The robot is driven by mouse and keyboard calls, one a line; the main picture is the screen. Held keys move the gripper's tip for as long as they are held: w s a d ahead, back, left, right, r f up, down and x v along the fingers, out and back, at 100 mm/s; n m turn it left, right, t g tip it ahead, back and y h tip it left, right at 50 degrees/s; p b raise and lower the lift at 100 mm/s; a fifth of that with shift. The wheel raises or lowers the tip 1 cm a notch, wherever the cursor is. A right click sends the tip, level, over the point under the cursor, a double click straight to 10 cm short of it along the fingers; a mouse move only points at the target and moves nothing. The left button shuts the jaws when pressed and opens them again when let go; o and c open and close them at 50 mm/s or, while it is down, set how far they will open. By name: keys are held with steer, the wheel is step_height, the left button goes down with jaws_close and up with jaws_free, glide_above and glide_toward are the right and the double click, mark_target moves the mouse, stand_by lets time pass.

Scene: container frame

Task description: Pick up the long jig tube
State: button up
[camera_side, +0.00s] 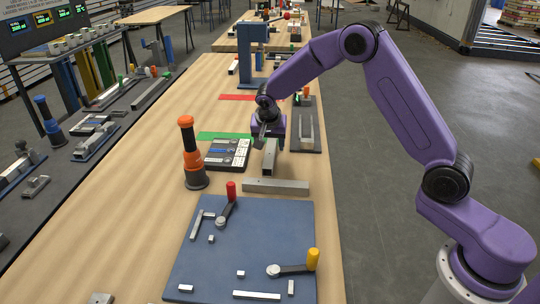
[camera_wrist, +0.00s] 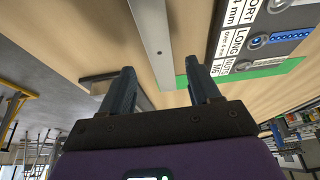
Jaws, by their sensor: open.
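A grey square tube (camera_side: 269,158) lies on the wooden bench, pointing away from the side camera. It shows in the wrist view as a long grey bar (camera_wrist: 151,40) running toward the space between my fingers. A second grey square tube (camera_side: 275,186) lies crosswise just in front of it. I cannot tell for sure which is the long jig tube. My gripper (camera_side: 265,140) is open at the far end of the first tube. Its two fingers (camera_wrist: 162,75) stand apart in the wrist view. The arm hides part of the tube's far end, and contact is not clear.
A labelled plate (camera_side: 228,154) lies left of the tubes, beside an orange and black post (camera_side: 191,155). A dark fixture (camera_side: 307,135) is to the right. A blue board (camera_side: 245,250) with clamps is in front, and a blue stand (camera_side: 252,65) is behind.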

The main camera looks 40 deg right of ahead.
mark_target(270, 151)
steer(key=shift+x, duration=1.95)
steer(key=shift+a, duration=0.1)
jaws_close()
steer(key=shift+r, duration=0.15)
